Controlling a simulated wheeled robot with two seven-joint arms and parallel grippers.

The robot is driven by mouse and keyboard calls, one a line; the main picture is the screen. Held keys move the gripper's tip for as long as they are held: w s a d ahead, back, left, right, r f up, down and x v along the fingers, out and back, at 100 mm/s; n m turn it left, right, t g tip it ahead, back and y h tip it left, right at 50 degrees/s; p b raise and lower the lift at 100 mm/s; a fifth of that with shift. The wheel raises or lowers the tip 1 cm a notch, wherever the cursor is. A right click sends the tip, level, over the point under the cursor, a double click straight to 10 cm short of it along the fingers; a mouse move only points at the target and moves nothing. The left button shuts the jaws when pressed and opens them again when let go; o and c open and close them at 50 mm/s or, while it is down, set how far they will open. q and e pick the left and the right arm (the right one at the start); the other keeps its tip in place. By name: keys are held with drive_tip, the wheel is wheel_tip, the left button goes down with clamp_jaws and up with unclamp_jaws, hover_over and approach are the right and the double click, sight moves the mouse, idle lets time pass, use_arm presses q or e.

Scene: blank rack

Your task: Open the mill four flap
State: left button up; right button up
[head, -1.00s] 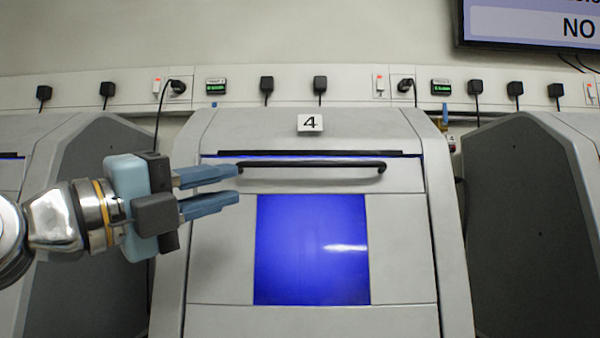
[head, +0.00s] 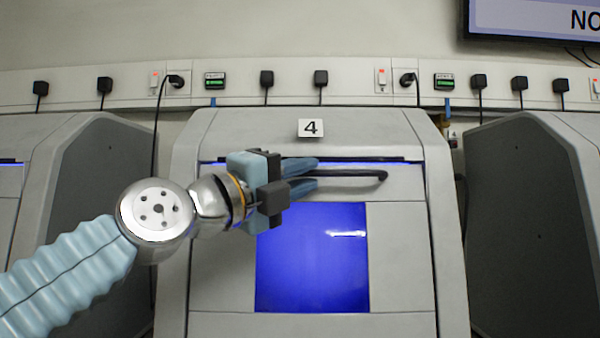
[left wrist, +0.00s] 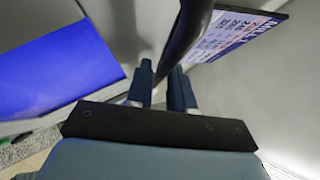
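The mill with the "4" label (head: 311,128) stands in the middle of the head view. Its grey front flap (head: 398,225) looks shut and carries a blue window (head: 312,262). The flap's dark bar handle (head: 362,175) runs across near its top edge; its left part is hidden behind my left gripper (head: 316,173). This gripper is open, with one finger above and one below the handle in the head view. In the left wrist view the handle (left wrist: 185,35) runs down toward the gap between the fingers (left wrist: 160,88). Contact cannot be told. My right gripper is not in view.
Dark grey side panels (head: 525,205) of the neighbouring machines stand on both sides. A wall strip (head: 225,100) with plugs, cables and small displays runs behind. A screen (head: 535,18) hangs at the upper right.

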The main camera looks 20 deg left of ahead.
use_arm(q)
clamp_jaws()
